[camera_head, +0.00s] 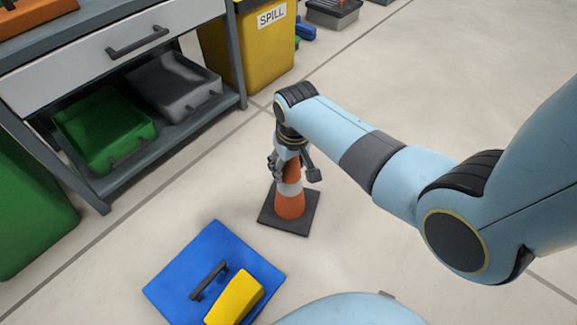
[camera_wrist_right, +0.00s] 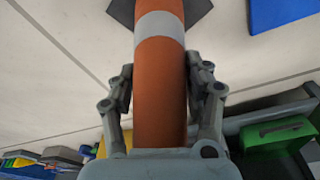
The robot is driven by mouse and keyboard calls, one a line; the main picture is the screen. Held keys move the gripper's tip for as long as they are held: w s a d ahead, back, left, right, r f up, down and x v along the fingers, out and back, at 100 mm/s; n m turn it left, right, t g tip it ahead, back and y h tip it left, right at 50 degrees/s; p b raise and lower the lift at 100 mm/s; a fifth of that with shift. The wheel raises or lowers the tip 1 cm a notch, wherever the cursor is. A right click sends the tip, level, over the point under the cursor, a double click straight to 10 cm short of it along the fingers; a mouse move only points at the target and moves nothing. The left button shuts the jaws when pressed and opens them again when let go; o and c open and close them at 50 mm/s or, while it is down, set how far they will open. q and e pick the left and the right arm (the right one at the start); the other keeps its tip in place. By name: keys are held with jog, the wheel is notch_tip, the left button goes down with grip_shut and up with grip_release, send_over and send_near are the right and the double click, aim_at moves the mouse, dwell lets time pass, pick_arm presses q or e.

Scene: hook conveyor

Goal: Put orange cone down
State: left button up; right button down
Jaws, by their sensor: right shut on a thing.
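The orange cone (camera_head: 290,205) has a white band and a dark square base. In the head view it is upright, with its base at the floor; whether the base touches the floor I cannot tell. My right gripper (camera_head: 292,165) is around the cone's upper part, and its wrist hides the tip. In the right wrist view the cone (camera_wrist_right: 160,95) runs between the two fingers of my right gripper (camera_wrist_right: 163,100), which is shut on it. My left gripper is not in view.
A blue panel (camera_head: 170,283) with a dark handle and a yellow object (camera_head: 235,298) lie on the floor in front. A workbench (camera_head: 95,195) with green and grey bins stands at left. A yellow SPILL bin (camera_head: 245,60) is behind. Floor right of the cone is open.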

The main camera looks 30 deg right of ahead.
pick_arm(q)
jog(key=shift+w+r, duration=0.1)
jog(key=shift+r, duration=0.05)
pick_arm(e)
jog(key=shift+w, duration=0.1)
jog(key=c, duration=0.6)
grip_release()
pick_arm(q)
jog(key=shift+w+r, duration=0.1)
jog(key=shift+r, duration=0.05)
pick_arm(e)
jog(key=shift+o, duration=0.2)
